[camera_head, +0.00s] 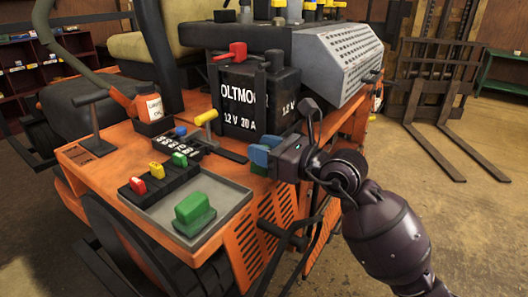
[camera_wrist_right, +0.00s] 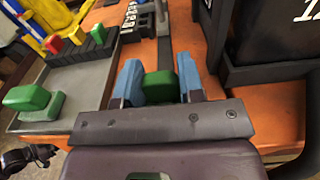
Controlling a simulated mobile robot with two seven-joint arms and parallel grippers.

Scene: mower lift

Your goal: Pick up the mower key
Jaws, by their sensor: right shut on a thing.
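My right gripper (camera_head: 266,152) reaches in from the right over the orange mower deck, beside the black battery box. In the right wrist view, its blue fingers (camera_wrist_right: 160,85) stand on both sides of a small green piece (camera_wrist_right: 159,87) and are shut on it. This piece looks like the head of the mower key. Only its green top shows clearly; its lower part is hidden behind the gripper. A dark flat strip on the deck runs just beyond it. In the head view the fingers mostly cover the piece. My left gripper is not in view.
A grey tray (camera_head: 236,200) holds a green block (camera_head: 193,212) and a black rack with red, yellow and green pieces. The black battery box (camera_head: 252,100) stands close to my gripper. A forklift (camera_head: 440,75) stands at the right.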

